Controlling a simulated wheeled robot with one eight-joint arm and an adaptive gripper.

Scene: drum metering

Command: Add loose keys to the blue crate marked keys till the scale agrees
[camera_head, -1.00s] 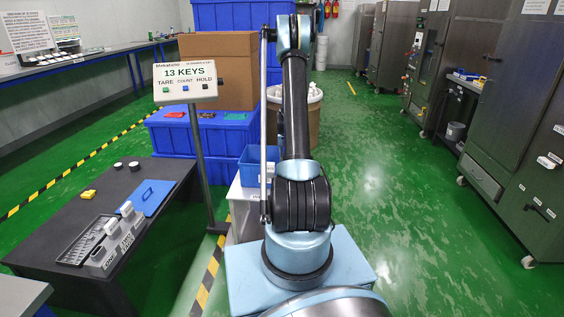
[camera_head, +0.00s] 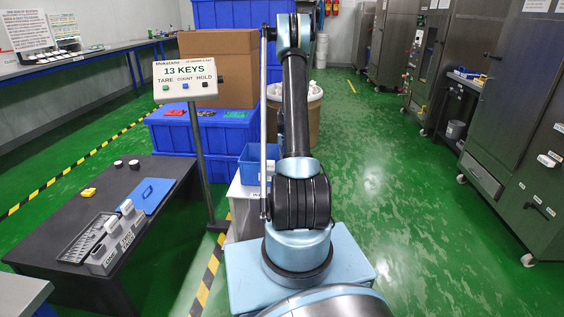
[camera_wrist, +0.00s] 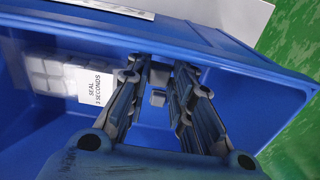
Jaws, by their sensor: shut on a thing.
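In the wrist view my gripper (camera_wrist: 161,72) points into the blue crate (camera_wrist: 262,105), its fingers inside the walls. It is shut on a small grey key (camera_wrist: 158,97), which shows between the fingers; the exact contact is partly hidden. A clear bag of pale keys (camera_wrist: 60,78) with a "SEAL 3 SECONDS" label lies in the crate, left of my fingers. The crate's keys label (camera_wrist: 115,10) is partly cut off at the top. In the head view the blue crate (camera_head: 248,172) is partly behind my arm, and my gripper is hidden. The scale display (camera_head: 185,72) reads 13 KEYS.
A dark low table (camera_head: 50,215) at left holds a grey sectioned tray (camera_head: 115,243), a blue lid-like panel (camera_head: 151,195), a yellow item (camera_head: 88,192) and two small round items. The display's post (camera_head: 203,165) stands near my arm.

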